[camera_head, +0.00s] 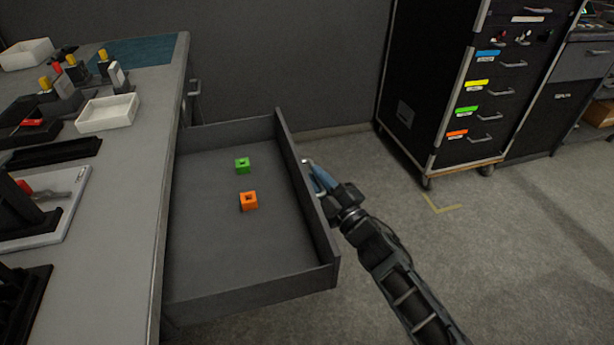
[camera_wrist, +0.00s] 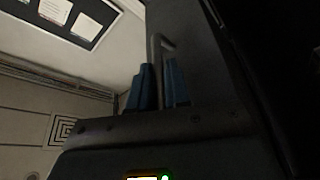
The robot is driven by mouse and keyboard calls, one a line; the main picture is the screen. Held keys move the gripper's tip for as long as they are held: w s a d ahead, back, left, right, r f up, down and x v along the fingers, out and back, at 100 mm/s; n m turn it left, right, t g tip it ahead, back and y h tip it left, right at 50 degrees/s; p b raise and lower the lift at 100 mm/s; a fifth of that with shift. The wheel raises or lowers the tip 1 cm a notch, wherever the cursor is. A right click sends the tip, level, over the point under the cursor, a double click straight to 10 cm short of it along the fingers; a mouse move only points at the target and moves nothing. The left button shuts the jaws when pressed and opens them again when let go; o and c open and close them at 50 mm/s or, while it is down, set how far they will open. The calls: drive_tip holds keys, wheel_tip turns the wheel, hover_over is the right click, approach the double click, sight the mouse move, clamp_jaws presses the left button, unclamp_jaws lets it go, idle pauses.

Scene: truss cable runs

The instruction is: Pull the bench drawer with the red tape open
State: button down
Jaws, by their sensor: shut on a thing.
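A grey bench drawer (camera_head: 255,298) stands far out from the bench, with its inside exposed. A green block (camera_head: 242,165) and an orange block (camera_head: 249,201) lie on its floor. My gripper (camera_head: 315,175) is at the outer side of the drawer front. Its blue fingers are shut on the drawer handle (camera_wrist: 155,48), which shows between them in the wrist view (camera_wrist: 161,88). The drawer's outer face is turned away in the head view, and no red tape can be seen on it in either view.
The bench top (camera_head: 125,180) at left holds white trays (camera_head: 108,111), tools and dark holders. Another handle (camera_head: 194,88) shows on the bench side farther back. A black wheeled cabinet (camera_head: 430,75) with coloured labels stands at back right. Open floor lies right of the drawer.

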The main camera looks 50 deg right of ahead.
drive_tip(key=shift+s+d+p, duration=0.35)
drive_tip(key=shift+s+d, duration=0.3)
drive_tip(key=shift+d, duration=0.25)
drive_tip(key=shift+s+d+p, duration=0.3)
drive_tip(key=shift+s+d, duration=0.3)
drive_tip(key=shift+d, duration=0.3)
drive_tip(key=c, duration=1.4)
unclamp_jaws()
drive_tip(key=shift+c, duration=0.2)
drive_tip(key=shift+s, duration=0.1)
drive_tip(key=v, duration=0.7)
drive_tip(key=shift+s, duration=0.3)
drive_tip(key=shift+a+f, duration=0.1)
drive_tip(key=shift+f, duration=0.05)
